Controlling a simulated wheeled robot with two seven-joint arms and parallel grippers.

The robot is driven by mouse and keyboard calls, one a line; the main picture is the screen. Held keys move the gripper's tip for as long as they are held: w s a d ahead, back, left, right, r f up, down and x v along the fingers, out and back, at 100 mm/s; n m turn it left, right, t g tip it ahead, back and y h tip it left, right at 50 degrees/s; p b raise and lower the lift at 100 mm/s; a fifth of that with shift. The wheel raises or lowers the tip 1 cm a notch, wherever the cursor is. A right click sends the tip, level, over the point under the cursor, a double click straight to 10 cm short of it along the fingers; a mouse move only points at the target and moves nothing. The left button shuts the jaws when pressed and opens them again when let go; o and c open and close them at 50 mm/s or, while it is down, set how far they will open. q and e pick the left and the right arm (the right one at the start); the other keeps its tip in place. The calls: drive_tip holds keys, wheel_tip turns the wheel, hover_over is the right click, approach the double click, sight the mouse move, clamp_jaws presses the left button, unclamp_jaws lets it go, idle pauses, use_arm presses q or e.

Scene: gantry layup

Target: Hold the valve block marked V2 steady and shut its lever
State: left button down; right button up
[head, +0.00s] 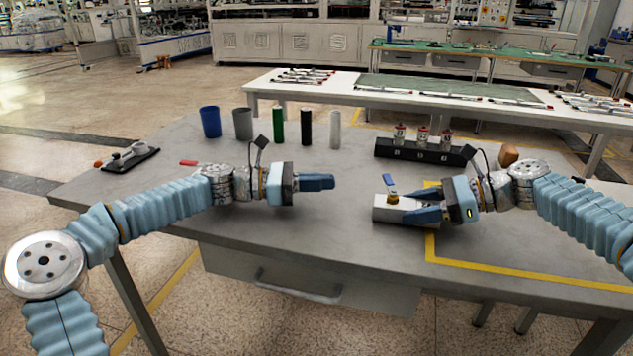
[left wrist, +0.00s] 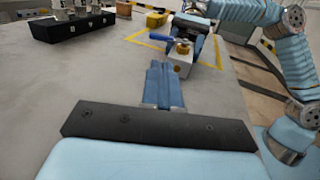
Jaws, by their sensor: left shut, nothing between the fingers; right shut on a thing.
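The valve block (head: 385,210) is a pale grey box on the table, right of centre. A brass fitting and a blue lever (head: 389,181) stand on its top. The lever also shows in the left wrist view (left wrist: 165,38), sticking out to the left from the brass fitting (left wrist: 182,46). My right gripper (head: 418,205) is shut on the block from the right. My left gripper (head: 330,182) is shut and empty, left of the block and apart from it, pointing at it. In the left wrist view its fingers (left wrist: 160,85) lie together. I cannot read a V2 mark.
A black rack (head: 420,151) with several small bottles stands behind the block. Several cylinders, including a blue cup (head: 210,121), stand at the back left. A black tray (head: 128,159) and a red piece (head: 188,163) lie at left. Yellow tape (head: 430,245) marks an area at right.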

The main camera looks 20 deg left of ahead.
sight(383, 177)
use_arm(q)
drive_tip(key=x, duration=0.9)
drive_tip(key=shift+d, duration=0.4)
drive_tip(key=shift+w, duration=0.1)
drive_tip(key=shift+w+d, duration=0.6)
drive_tip(key=shift+w, duration=0.05)
drive_tip(key=shift+r, duration=0.1)
wheel_tip(383, 177, up, 10)
use_arm(e)
drive_tip(key=o, duration=1.4)
